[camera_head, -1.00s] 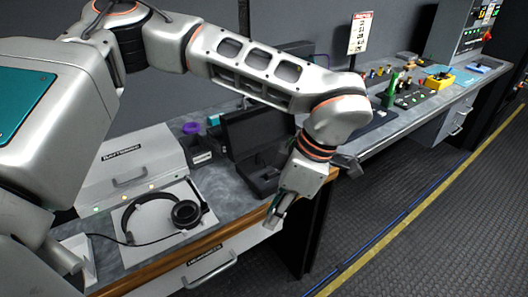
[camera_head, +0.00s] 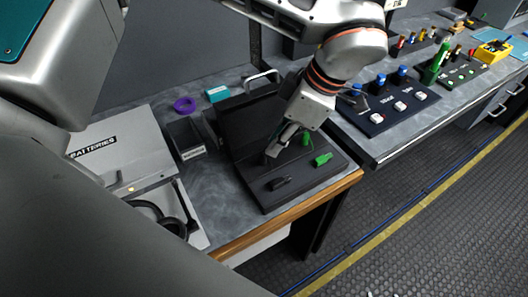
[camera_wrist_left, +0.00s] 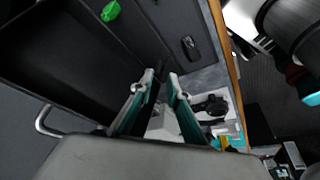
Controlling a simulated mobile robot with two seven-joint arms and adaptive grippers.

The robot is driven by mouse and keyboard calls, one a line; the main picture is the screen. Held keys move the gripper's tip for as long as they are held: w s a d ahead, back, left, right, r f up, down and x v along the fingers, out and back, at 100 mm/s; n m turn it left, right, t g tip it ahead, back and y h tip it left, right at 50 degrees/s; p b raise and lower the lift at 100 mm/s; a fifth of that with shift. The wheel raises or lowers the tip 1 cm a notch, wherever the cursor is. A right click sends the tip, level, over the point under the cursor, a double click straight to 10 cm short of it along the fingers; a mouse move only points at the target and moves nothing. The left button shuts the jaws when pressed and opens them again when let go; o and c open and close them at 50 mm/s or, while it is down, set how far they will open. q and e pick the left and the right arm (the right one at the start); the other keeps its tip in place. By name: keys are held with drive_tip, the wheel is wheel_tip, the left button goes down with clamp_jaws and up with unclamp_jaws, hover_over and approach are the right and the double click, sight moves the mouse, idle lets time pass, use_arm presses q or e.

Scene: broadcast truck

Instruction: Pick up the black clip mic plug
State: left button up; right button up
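A small black clip mic plug (camera_head: 280,183) lies in the front left part of an open black case (camera_head: 262,205). It also shows in the left wrist view (camera_wrist_left: 190,47). A green plug (camera_head: 322,160) lies to its right, with another green one (camera_head: 306,139) behind. My left gripper (camera_head: 277,146) points down over the case, behind and apart from the black plug at front. In the left wrist view its teal-padded fingers (camera_wrist_left: 161,80) stand apart. A dark shape shows between them; I cannot tell whether it is a plug or the case. My right gripper is out of view.
The case's raised lid (camera_head: 235,125) stands behind the gripper. A small dark bin (camera_head: 186,137), a purple ring (camera_head: 185,105) and a teal box (camera_head: 217,94) are to the left. A batteries box (camera_head: 120,150) and headphones (camera_head: 165,220) are farther left. A switch panel (camera_head: 385,112) stands right.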

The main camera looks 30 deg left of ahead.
sight(265, 155)
use_arm(q)
drive_tip(key=x, duration=0.6)
drive_tip(key=shift+a+f, duration=0.1)
drive_tip(key=shift+a, duration=0.05)
clamp_jaws()
